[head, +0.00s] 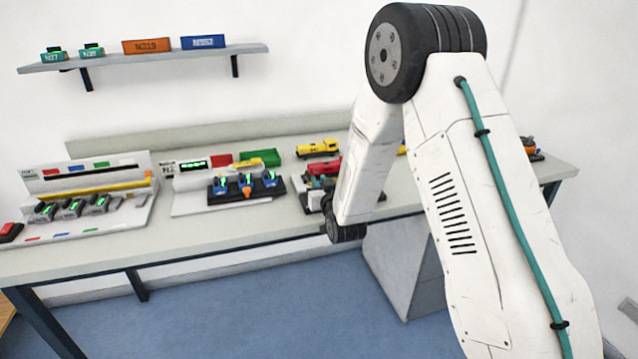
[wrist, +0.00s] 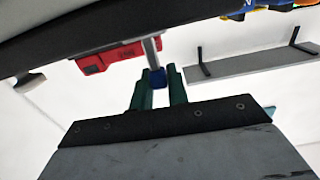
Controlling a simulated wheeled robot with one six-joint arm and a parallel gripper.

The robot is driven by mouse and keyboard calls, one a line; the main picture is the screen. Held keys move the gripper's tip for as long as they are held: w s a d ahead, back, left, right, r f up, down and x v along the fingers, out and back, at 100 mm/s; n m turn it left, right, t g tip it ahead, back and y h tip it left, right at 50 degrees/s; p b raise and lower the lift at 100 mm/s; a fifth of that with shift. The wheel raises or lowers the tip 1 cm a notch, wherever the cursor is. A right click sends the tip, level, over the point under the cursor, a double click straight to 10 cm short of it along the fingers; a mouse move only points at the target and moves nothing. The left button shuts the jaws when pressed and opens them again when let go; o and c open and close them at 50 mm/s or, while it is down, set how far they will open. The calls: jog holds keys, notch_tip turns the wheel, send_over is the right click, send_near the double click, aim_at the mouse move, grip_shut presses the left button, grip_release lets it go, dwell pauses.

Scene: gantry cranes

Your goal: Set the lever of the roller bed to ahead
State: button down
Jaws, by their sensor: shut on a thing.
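In the wrist view a lever with a grey shaft (wrist: 150,50) ends in a blue knob (wrist: 156,78). The two dark green fingers of my gripper (wrist: 157,80) are on either side of the knob, shut on it. The shaft runs from the knob toward the dark edge at the top, beside a red block (wrist: 105,57). In the head view my arm hides my gripper and the lever. Grey and dark parts (head: 314,197) show at the arm's left edge; I cannot tell whether they belong to the roller bed. The lever's setting cannot be read.
On the table (head: 250,228), a panel with a black stand (head: 246,197) of blue and orange pieces and a sloped panel (head: 85,190) stand left of my arm. A yellow vehicle (head: 317,148) is behind. A wall shelf (head: 150,60) holds small boxes. The front strip is clear.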

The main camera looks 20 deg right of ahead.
jog(key=m, duration=0.1)
jog(key=d+m, duration=0.1)
jog(key=m, duration=0.1)
jog(key=d+m, duration=0.1)
jog(key=m, duration=0.1)
jog(key=shift+d+f, duration=0.15)
jog(key=shift+f, duration=0.1)
jog(key=c, duration=1.4)
grip_release()
jog(key=shift+o, duration=0.2)
jog(key=s, duration=0.7)
jog(key=shift+s, duration=0.4)
